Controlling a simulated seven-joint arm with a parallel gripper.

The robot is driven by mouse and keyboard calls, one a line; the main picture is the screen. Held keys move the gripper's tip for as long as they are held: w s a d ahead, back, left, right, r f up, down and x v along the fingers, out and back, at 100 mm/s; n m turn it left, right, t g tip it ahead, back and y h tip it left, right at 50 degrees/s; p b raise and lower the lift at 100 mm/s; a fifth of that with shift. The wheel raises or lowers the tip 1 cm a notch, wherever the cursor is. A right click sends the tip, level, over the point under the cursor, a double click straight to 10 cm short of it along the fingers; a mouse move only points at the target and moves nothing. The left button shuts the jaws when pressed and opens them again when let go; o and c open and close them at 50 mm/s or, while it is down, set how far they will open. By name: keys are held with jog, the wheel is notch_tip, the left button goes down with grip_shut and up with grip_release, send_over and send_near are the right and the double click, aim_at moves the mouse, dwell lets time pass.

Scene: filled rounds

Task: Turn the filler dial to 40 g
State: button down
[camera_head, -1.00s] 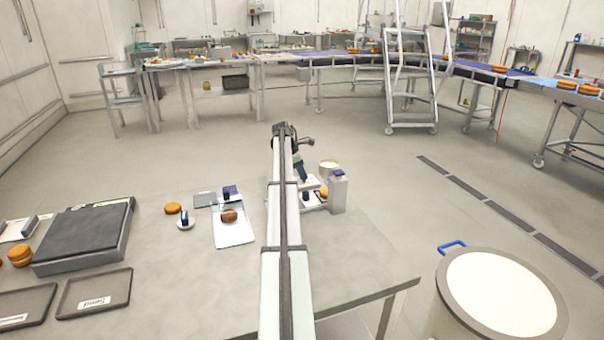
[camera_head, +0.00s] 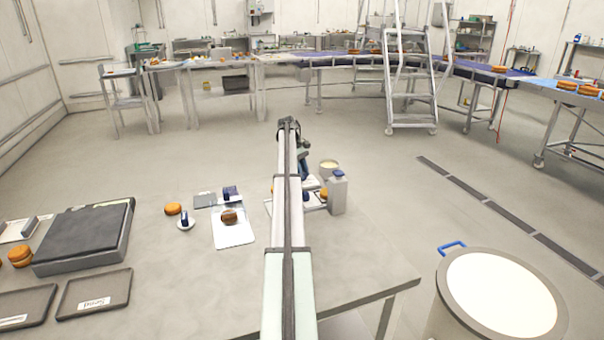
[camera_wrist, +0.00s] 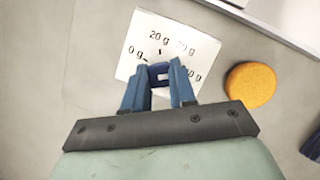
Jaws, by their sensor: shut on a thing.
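An orange round (camera_wrist: 251,84) lies right of the dial plate. A large white-topped drum (camera_head: 500,293) stands at right.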

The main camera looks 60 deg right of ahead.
jog(key=shift+m, duration=0.7)
jog(key=shift+y, duration=0.3)
jog(key=c, duration=0.9)
grip_release()
jog(key=shift+r, duration=0.1)
jog(key=shift+w+d+r, duration=0.15)
jog(key=shift+w+r, duration=0.1)
jog(key=shift+r, duration=0.2)
jog(key=v, duration=0.3)
jog(key=shift+w+r, duration=0.1)
jog(key=shift+r, duration=0.25)
jog(key=w+d, duration=0.1)
jog(key=w, duration=0.2)
jog(key=w+d, duration=0.2)
jog(key=w, duration=0.2)
jog(key=w+d, duration=0.1)
jog(key=w, duration=0.3)
jog(key=shift+d+r, duration=0.1)
jog(key=shift+d, duration=0.25)
